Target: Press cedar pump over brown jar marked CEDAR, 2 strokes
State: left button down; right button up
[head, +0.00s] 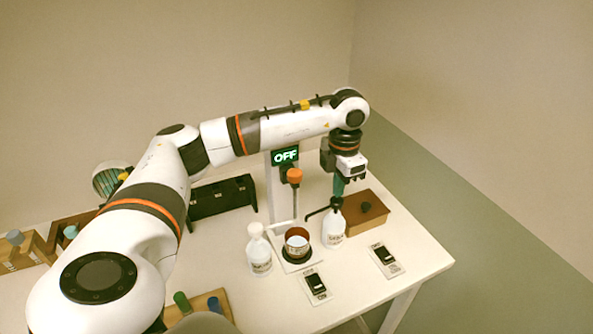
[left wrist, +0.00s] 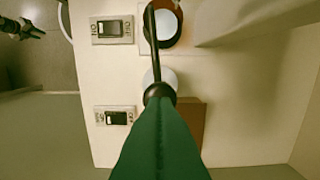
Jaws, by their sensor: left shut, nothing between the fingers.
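My left gripper (head: 338,187) is shut and empty, pointing straight down. Its green fingers end at the black head of a white pump bottle (head: 334,231); they look touching or nearly so. The bottle's label is too small to read surely. In the left wrist view the green fingers (left wrist: 157,115) hide much of the bottle, and the black pump head (left wrist: 157,91) shows at their tip. Its long black spout reaches over the brown jar (head: 297,241), which stands upright with a pale label. My right gripper (left wrist: 30,30) seems to show, small and dark, in the left wrist view's corner.
A second white pump bottle (head: 259,252) stands left of the jar. A lit OFF sign (head: 285,156) is behind. Two switch plates (head: 315,286) (head: 385,260) lie in front, and a brown box (head: 366,213) sits close behind the bottle.

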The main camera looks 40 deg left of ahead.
aim_at(337, 199)
pick_arm(q)
jog(key=shift+f+b, duration=1.15)
jog(key=shift+f, duration=0.4)
jog(key=shift+s+r, duration=0.1)
jog(key=shift+r, duration=0.1)
jog(key=shift+r+p, duration=1)
jog(key=shift+r, duration=0.4)
jog(key=shift+f, duration=0.2)
jog(key=shift+f+b, duration=1.15)
jog(key=shift+f, duration=0.2)
jog(key=shift+r, duration=0.15)
jog(key=shift+r+p, duration=0.95)
jog(key=shift+r, duration=0.4)
